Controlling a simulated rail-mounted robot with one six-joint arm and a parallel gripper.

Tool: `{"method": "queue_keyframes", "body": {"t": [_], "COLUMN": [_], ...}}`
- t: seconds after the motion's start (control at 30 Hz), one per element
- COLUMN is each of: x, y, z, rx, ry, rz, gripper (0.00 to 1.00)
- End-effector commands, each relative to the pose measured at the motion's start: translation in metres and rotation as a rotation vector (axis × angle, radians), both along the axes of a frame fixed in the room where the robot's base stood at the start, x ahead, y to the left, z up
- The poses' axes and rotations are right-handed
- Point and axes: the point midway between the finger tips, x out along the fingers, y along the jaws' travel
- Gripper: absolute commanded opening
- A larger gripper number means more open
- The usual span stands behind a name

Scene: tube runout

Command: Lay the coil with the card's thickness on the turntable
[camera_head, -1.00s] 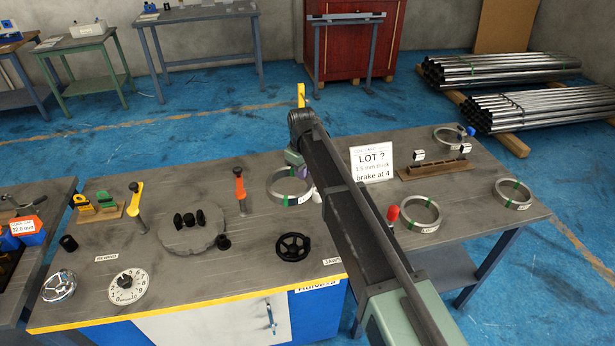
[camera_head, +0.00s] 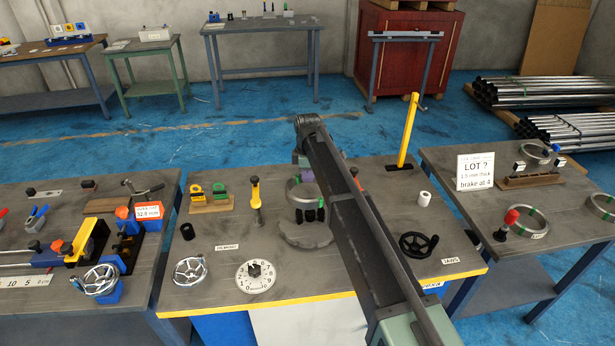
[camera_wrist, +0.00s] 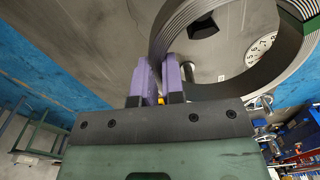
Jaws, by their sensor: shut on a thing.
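The card (camera_head: 475,171) stands on the right bench and reads LOT ?, 1.5 mm thick, brake at 4. My gripper (camera_wrist: 160,82), with purple jaws, is shut on the wall of a grey coil (camera_wrist: 181,45) with green tape. In the head view this coil (camera_head: 292,190) appears over the back of the dark grey turntable (camera_head: 308,238) and its black blocks. It looks raised, but I cannot tell how high. My arm hides part of the turntable and coil. Other coils (camera_head: 527,222) (camera_head: 603,205) (camera_head: 535,150) lie on the right bench.
A yellow-handled lever (camera_head: 255,195) stands left of the turntable, a tall yellow bar (camera_head: 408,130) behind right. A black handwheel (camera_head: 418,245) and a numbered dial (camera_head: 256,275) sit near the front. A red-topped post (camera_head: 506,225) stands by a coil.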

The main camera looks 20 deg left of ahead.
Motion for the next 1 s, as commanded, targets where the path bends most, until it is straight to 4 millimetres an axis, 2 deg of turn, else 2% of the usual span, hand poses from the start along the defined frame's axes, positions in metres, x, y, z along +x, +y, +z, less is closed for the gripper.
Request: {"method": "queue_keyframes", "body": {"t": [0.3,0.67,0.87,1.0], "x": [0.000,0.000,0.000,0.000], "y": [0.000,0.000,0.000,0.000], "z": [0.000,-0.002,-0.018,-0.035], "rx": [0.001,0.001,0.001,0.001], "ry": [0.002,0.002,0.001,0.001], "rz": [0.153,0.159,0.158,0.158], "gripper": [0.00,0.00,0.00,0.00]}}
